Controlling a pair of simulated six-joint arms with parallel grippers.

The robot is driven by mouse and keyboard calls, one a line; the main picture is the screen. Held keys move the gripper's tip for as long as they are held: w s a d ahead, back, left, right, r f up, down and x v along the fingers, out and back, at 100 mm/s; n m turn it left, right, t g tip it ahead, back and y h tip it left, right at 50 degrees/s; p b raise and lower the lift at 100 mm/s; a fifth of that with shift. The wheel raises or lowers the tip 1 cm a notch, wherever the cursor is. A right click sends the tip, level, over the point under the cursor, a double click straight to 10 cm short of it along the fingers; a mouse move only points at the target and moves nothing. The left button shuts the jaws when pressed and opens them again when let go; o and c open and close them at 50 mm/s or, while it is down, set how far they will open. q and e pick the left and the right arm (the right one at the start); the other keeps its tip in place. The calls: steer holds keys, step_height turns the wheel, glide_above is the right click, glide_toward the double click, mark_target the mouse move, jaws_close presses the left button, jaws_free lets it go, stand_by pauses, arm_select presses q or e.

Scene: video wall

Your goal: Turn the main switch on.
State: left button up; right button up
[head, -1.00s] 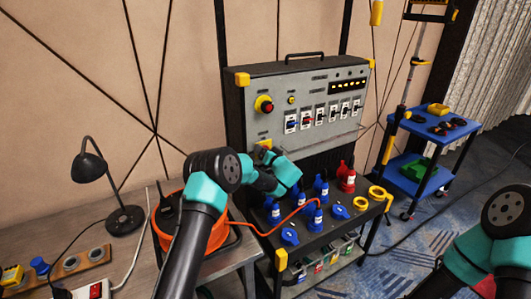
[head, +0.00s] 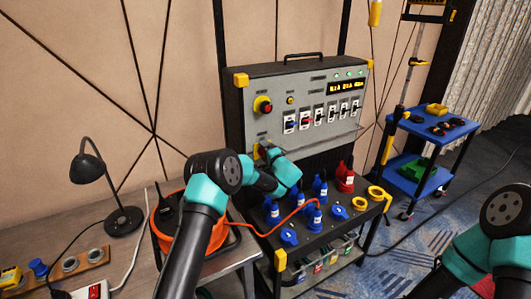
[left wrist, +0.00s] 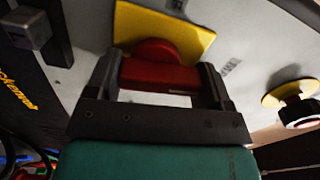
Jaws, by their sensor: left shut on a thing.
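The main switch is a red handle (left wrist: 160,76) on a yellow plate (left wrist: 190,38), on the front of the grey power panel (head: 335,85). My left gripper (head: 266,153) is at the panel's lower left. In the left wrist view its two dark fingers (left wrist: 161,84) are shut on the red handle, one at each end. In the head view the gripper hides most of the switch.
A red emergency button (head: 264,104) sits above the main switch, beside a row of breakers (head: 321,116). Blue and red plugs (head: 344,177) stand on the shelf below. An orange cable reel (head: 185,232) is at the left, and a blue cart (head: 437,127) at the right.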

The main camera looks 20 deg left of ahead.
arm_select(q)
steer(key=shift+m, duration=0.6)
steer(key=o, duration=0.9)
steer(key=shift+d, duration=0.1)
steer(key=v, duration=1.7)
steer(key=shift+s+d+r, duration=0.1)
steer(key=shift+s, duration=0.1)
